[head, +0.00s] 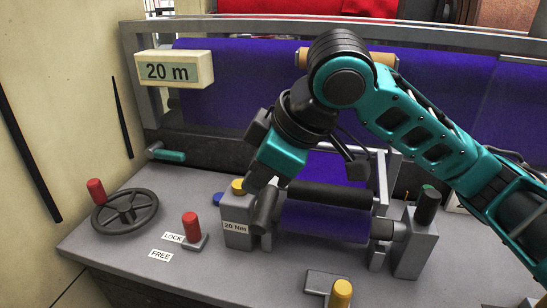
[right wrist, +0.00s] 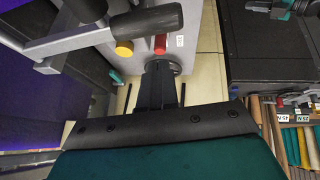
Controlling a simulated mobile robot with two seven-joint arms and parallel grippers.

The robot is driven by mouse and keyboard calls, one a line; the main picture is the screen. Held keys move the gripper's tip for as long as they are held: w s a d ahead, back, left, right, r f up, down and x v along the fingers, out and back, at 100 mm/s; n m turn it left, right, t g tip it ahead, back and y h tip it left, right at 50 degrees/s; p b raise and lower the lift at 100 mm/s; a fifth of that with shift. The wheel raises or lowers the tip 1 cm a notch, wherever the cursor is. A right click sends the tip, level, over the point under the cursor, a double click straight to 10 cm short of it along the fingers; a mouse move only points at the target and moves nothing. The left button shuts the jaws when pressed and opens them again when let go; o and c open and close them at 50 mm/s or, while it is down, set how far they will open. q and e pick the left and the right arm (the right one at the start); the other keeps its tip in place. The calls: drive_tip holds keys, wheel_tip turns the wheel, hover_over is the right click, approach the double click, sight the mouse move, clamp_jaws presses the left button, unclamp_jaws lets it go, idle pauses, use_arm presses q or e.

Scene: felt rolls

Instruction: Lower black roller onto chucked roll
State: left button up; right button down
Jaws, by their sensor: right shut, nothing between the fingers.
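The black roller (head: 330,193) lies level just above and behind the chucked purple roll (head: 325,224); whether they touch I cannot tell. A grey swing frame (head: 382,182) stands at the roller's right end. My left gripper is out of view.
A black handwheel (head: 125,211) and a red lever (head: 191,229) by the LOCK and FREE labels stand at left. A yellow-topped knob (head: 340,293) is at the front. A 20 m display (head: 174,70) hangs before purple felt (head: 240,85).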

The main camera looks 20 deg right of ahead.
sight(264, 209)
drive_tip(key=f, duration=0.1)
drive_tip(key=d+f, duration=0.1)
drive_tip(key=f, duration=0.1)
drive_tip(key=shift+d+f+b, duration=0.1)
drive_tip(key=shift+d+b, duration=0.05)
drive_tip(key=shift+b, duration=0.15)
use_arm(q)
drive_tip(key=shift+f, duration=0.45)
use_arm(e)
drive_tip(key=shift+s+f+p, duration=0.1)
drive_tip(key=shift+f+p, duration=0.25)
drive_tip(key=shift+f, duration=0.95)
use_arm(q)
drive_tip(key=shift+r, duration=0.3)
